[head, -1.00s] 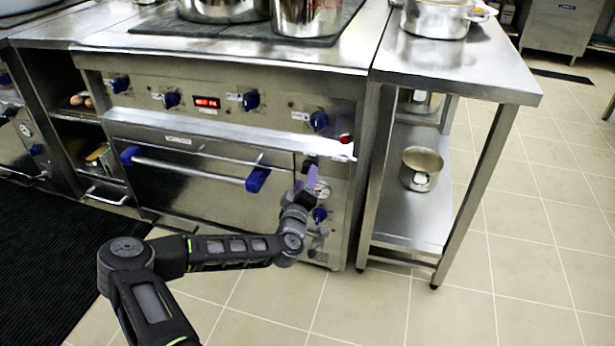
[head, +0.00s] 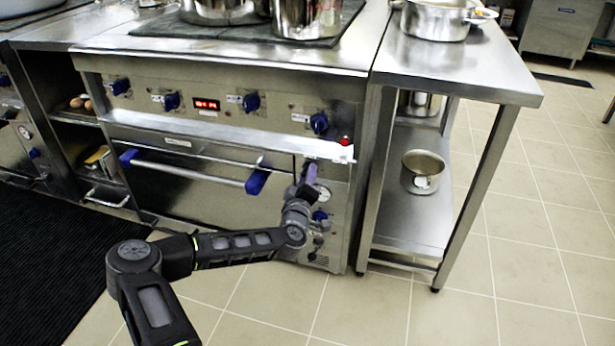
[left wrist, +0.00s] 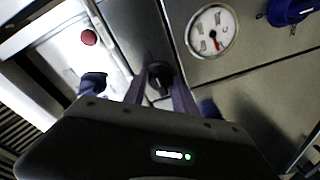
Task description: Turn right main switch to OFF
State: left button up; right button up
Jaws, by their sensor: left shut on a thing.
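The right main switch looks like a small black knob (left wrist: 158,80) on the steel panel, seen in the left wrist view between a white-faced gauge and a red lamp. My left gripper (left wrist: 160,84) has its two purplish fingers closed around this knob, one on each side. In the head view my left gripper (head: 308,176) is at the right end of the stove front, beside the gauge (head: 322,194). There the gripper mostly hides the knob, and I cannot read its position marks. My right gripper is not in view.
A red lamp (head: 345,141) and a blue knob (head: 318,123) sit above the gripper. Another blue knob (head: 319,215) is just below the gauge. The oven handle (head: 190,170) sticks out to the left. A steel table (head: 450,70) stands to the right; the tiled floor in front is open.

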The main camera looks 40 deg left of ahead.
pick_arm(q)
grip_shut()
jog(key=shift+n, duration=0.4)
jog(key=n+h, duration=0.1)
jog(key=n, duration=0.7)
jog(key=n+h, duration=0.1)
jog(key=n, duration=0.7)
jog(key=shift+s+a+g+p, duration=0.1)
jog(key=shift+a+g+p, duration=0.1)
jog(key=shift+g+p, duration=0.15)
dwell(0.3)
jog(key=o, duration=0.8)
grip_release()
jog(key=shift+r, duration=0.1)
